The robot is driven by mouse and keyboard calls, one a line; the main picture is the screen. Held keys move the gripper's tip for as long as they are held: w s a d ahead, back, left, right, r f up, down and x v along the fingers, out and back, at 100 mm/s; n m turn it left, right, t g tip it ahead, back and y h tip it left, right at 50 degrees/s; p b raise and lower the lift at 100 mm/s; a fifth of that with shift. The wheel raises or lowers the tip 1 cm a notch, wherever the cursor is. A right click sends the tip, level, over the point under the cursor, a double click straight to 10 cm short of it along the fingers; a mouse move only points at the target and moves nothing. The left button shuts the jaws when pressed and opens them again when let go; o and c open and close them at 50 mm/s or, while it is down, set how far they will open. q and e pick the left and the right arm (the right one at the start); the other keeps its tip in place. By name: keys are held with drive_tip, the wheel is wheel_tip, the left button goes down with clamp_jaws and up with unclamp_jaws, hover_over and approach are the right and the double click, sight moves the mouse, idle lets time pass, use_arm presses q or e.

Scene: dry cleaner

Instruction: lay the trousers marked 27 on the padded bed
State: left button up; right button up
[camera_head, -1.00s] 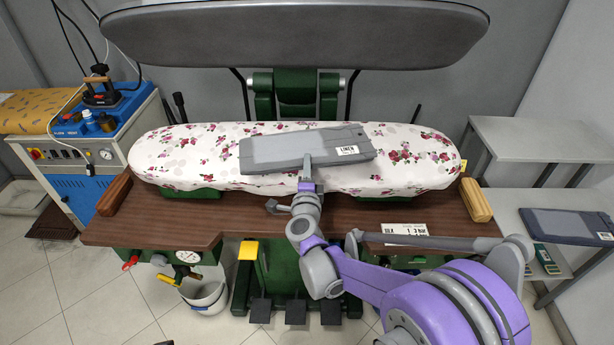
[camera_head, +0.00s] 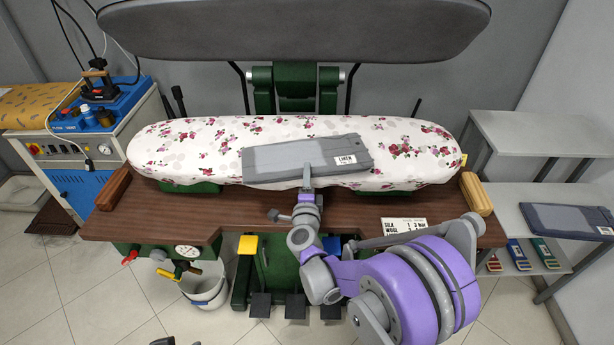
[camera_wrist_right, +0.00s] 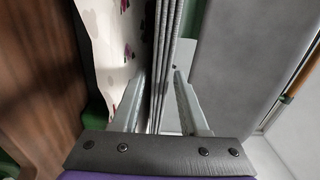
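The folded grey trousers with a white "LINEN" tag (camera_head: 285,160) lie flat over the middle of the padded bed (camera_head: 200,150), which has a white floral cover. No number on the tag is readable. My right gripper (camera_head: 308,176) is at their front edge. The floral cover (camera_wrist_right: 112,35) shows beside the stack. I cannot tell whether the trousers touch the bed or hang just above it. My left gripper is not clearly in view.
The grey upper press head (camera_head: 290,30) hangs open above the bed. A brown wooden board (camera_head: 170,212) runs along the front. Dark folded trousers (camera_head: 565,220) lie on a shelf at right; the upper shelf (camera_head: 540,132) is bare. A blue steam unit (camera_head: 90,120) stands at left.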

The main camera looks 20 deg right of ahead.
drive_tip(key=shift+o, duration=0.6)
drive_tip(key=shift+r, duration=0.1)
